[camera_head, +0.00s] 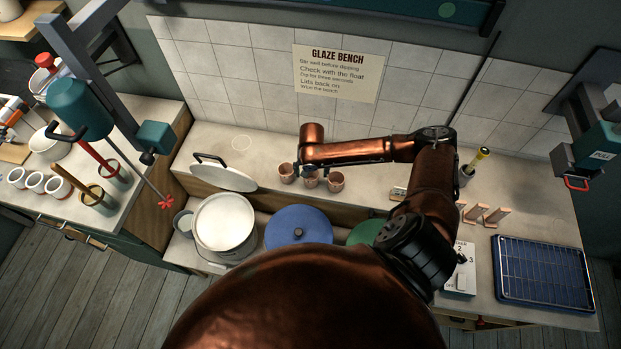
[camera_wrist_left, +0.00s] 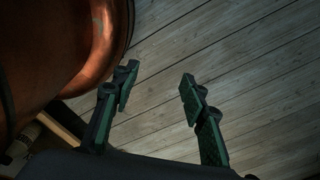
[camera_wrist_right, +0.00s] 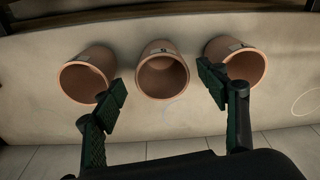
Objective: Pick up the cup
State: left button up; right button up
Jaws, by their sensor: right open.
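Three terracotta cups stand in a row on the glaze bench. In the right wrist view they are the left cup (camera_wrist_right: 84,76), the middle cup (camera_wrist_right: 162,72) and the right cup (camera_wrist_right: 238,62), with their open mouths showing. My right gripper (camera_wrist_right: 163,86) is open and empty over the row, its fingers to either side of the middle cup in the picture. The right finger overlaps part of the right cup. In the head view the cups (camera_head: 335,181) sit below my right arm's end, which hides most of that gripper. My left gripper (camera_wrist_left: 158,90) is open and empty above the wooden floor.
A white bucket (camera_head: 224,222) with its lid (camera_head: 224,173) beside it, a blue lid (camera_head: 298,228) and a green lid (camera_head: 366,232) are near the cups. A blue rack tray (camera_head: 545,272) lies at right. The tiled wall (camera_head: 245,68) stands close behind.

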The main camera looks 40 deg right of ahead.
aim_at(311, 175)
jog(key=f, duration=0.1)
jog(key=w+f, duration=0.1)
jog(key=shift+f, duration=0.3)
jog(key=shift+s+d+f, duration=0.1)
jog(key=shift+s+f, duration=0.05)
jog(key=shift+s, duration=0.1)
jog(key=shift+w, duration=0.1)
jog(key=shift+c, duration=1.1)
jog(key=c, duration=1.1)
pick_arm(q)
jog(key=w, duration=0.3)
jog(key=shift+w, duration=0.15)
